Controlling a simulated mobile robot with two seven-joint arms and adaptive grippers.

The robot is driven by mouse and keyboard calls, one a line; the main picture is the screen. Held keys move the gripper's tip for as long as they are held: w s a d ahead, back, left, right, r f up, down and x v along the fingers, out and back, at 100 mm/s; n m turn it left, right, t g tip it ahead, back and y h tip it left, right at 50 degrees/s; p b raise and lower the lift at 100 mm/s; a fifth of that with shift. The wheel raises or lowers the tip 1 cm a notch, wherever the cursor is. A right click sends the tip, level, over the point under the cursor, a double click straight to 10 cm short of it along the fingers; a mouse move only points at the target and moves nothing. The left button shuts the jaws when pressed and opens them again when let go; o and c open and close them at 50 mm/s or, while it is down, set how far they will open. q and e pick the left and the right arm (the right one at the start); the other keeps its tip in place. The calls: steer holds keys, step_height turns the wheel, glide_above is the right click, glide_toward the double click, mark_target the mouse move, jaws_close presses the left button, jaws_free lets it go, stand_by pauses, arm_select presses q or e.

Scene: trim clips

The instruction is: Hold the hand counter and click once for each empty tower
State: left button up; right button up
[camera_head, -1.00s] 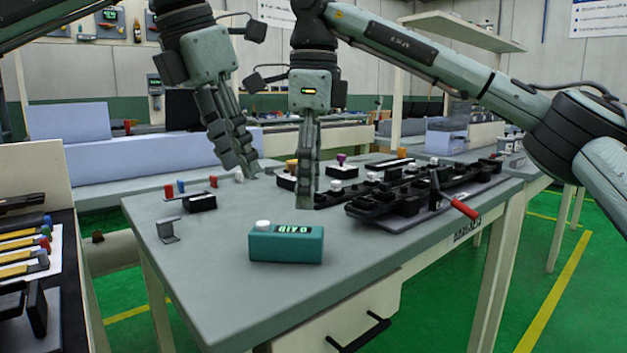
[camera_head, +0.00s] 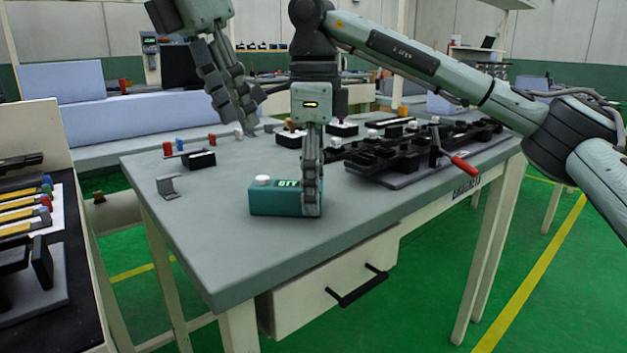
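A small grey bracket (camera_head: 168,187) and a black block (camera_head: 202,160) lie at the left of the table (camera_head: 240,250). Small coloured pegs (camera_head: 180,146) stand behind. The table's front left is clear.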

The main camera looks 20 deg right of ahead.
steer(key=c, duration=1.2)
arm_select(q)
jaws_close()
arm_select(e)
steer(key=shift+c, duration=0.5)
